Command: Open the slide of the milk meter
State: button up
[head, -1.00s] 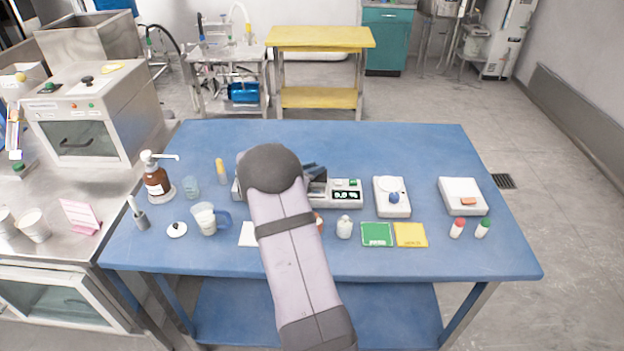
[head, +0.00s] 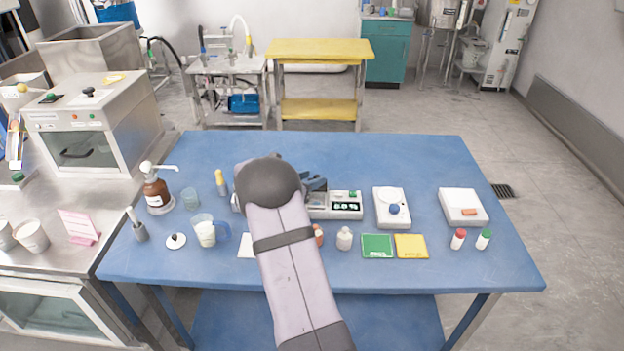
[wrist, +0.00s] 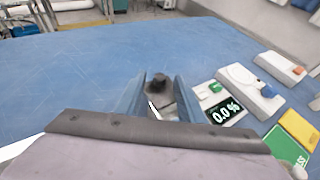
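The milk meter (head: 346,205) is a low grey-white box on the blue table, partly hidden behind my arm in the head view. In the wrist view its display (wrist: 226,111) reads 0.0 %. A dark knob (wrist: 158,82) on a grey part of the device shows between my fingers; I take it to be the slide. My gripper (wrist: 159,88) has two blue fingers standing apart, one on each side of the knob. I see gaps beside the knob and cannot tell any contact. In the head view my gripper (head: 314,183) is mostly hidden by my arm.
Right of the meter stand a white device with a blue knob (head: 395,210) and a white scale-like box (head: 463,205). Green (head: 377,246) and yellow (head: 411,246) cards lie in front. A beaker (head: 204,230) and brown pump bottle (head: 157,190) stand left. The table's back is clear.

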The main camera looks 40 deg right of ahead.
jog(key=b+v, duration=0.1)
jog(key=v, duration=0.5)
jog(key=shift+a, duration=0.2)
jog(key=shift+s+r, duration=0.1)
jog(key=shift+r, duration=0.05)
jog(key=s+a+m+g+y+p, duration=0.1)
jog(key=s+a+m+y+p, duration=0.2)
jog(key=s+a+m, duration=0.3)
jog(key=s+a+r+m+y+p, duration=0.1)
jog(key=s+a+m+y+p, duration=0.2)
jog(key=s+a, duration=0.7)
jog(key=s+a+m+g+y+p, duration=0.1)
jog(key=s+a+m+y+p, duration=0.2)
jog(key=a, duration=1.5)
jog(key=s+m+y, duration=0.4)
jog(key=s+m, duration=0.1)
jog(key=m, duration=0.3)
jog(key=shift+r+g, duration=0.3)
